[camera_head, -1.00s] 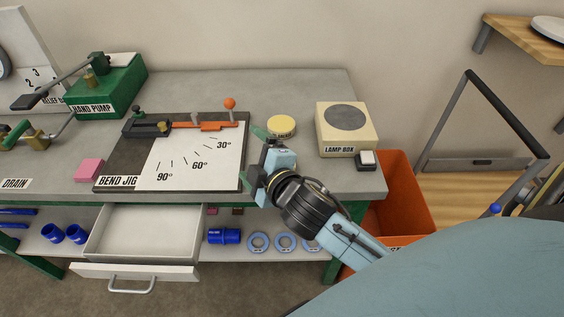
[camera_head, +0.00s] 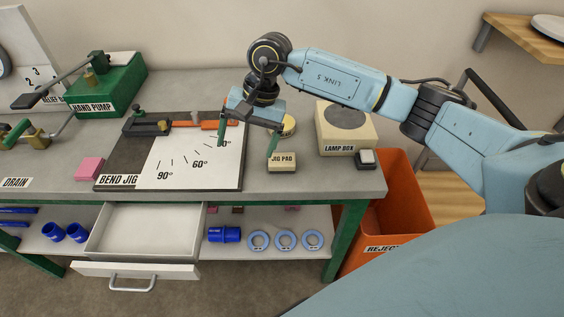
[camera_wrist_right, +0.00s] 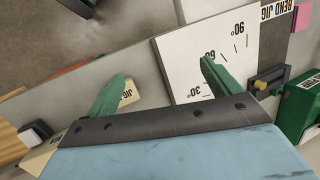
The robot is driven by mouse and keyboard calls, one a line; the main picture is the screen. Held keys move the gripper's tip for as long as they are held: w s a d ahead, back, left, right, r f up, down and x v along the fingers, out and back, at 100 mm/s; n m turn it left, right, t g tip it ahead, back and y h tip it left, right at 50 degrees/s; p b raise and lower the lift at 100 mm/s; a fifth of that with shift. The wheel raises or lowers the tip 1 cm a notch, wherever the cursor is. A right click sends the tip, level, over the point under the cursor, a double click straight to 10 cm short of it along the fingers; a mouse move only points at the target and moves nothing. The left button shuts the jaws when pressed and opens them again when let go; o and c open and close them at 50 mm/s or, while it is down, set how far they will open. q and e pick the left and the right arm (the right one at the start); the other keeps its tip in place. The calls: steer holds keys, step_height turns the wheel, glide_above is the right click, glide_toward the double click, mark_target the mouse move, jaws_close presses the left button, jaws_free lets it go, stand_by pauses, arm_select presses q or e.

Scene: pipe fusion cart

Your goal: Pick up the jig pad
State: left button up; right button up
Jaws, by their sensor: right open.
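The jig pad (camera_head: 282,163) is a small cream block labelled JIG PAD, lying on the grey bench top just right of the bend jig board. In the right wrist view the jig pad (camera_wrist_right: 130,92) shows partly behind one green finger. My right gripper (camera_head: 246,145) is open and empty, pointing down. One finger is over the board's right edge, and the other is just above and behind the jig pad in the picture. I cannot tell whether that finger touches the pad. My left gripper is not in view.
The bend jig (camera_head: 190,160) lies to the left of the pad. The lamp box (camera_head: 347,128) and a small white-topped block (camera_head: 366,160) stand to the right. A round yellow-topped tin (camera_head: 289,125) is behind the pad. An open drawer (camera_head: 145,235) sticks out below, and an orange reject bin (camera_head: 395,205) stands at right.

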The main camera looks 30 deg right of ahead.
steer(key=d+r+h, duration=0.1)
steer(key=d+h, duration=0.3)
steer(key=d, duration=0.4)
glide_above(282, 159)
steer(key=shift+n, duration=0.4)
steer(key=f, duration=0.6)
steer(key=shift+w+a+f, duration=0.15)
steer(key=shift+w+a, duration=0.05)
steer(key=shift+w, duration=0.15)
steer(key=f, duration=0.3)
steer(key=f+p, duration=0.1)
steer(key=f, duration=0.1)
steer(key=shift+s+d+f, duration=0.2)
steer(key=shift+s+f, duration=0.05)
steer(key=shift+s, duration=0.15)
steer(key=shift+f, duration=0.35)
steer(key=c, duration=1.1)
steer(key=shift+o, duration=0.2)
step_height(282, 159, up, 10)
steer(key=shift+r, duration=0.1)
